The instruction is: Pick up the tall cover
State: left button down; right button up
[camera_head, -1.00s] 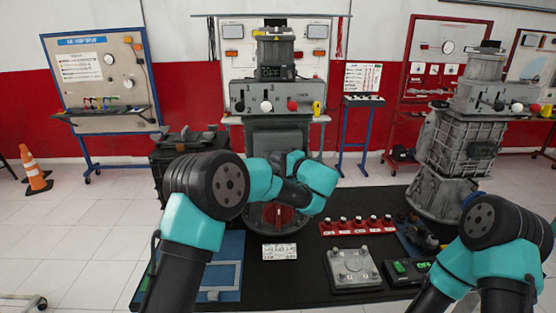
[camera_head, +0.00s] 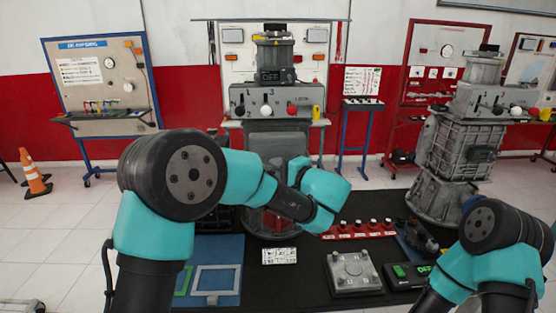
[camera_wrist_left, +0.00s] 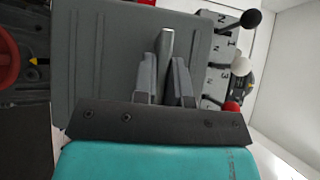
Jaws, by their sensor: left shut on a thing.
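The tall cover (camera_wrist_left: 100,60) is a flat grey panel with faint ridges, filling much of the left wrist view. A grey upright handle (camera_wrist_left: 167,50) stands out from it. My left gripper (camera_wrist_left: 166,75) is shut on this handle, one finger on each side. In the head view, the cover (camera_head: 277,140) shows on the front of the middle engine trainer, below the grey lever box (camera_head: 277,100). My left wrist hides its lower part and the gripper there. My right arm is at the lower right; its gripper is out of view.
A black mat holds a blue tray with a grey frame (camera_head: 217,280), a white label card (camera_head: 279,256), a grey plate (camera_head: 353,272), a red knob strip (camera_head: 358,229) and a green-lit meter (camera_head: 408,272). Another engine trainer (camera_head: 455,150) stands at the right.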

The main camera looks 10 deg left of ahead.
pick_arm(q)
jog(key=s, duration=0.5)
jog(key=shift+s+d+r, duration=0.3)
jog(key=shift+d+r, duration=0.05)
dwell(0.3)
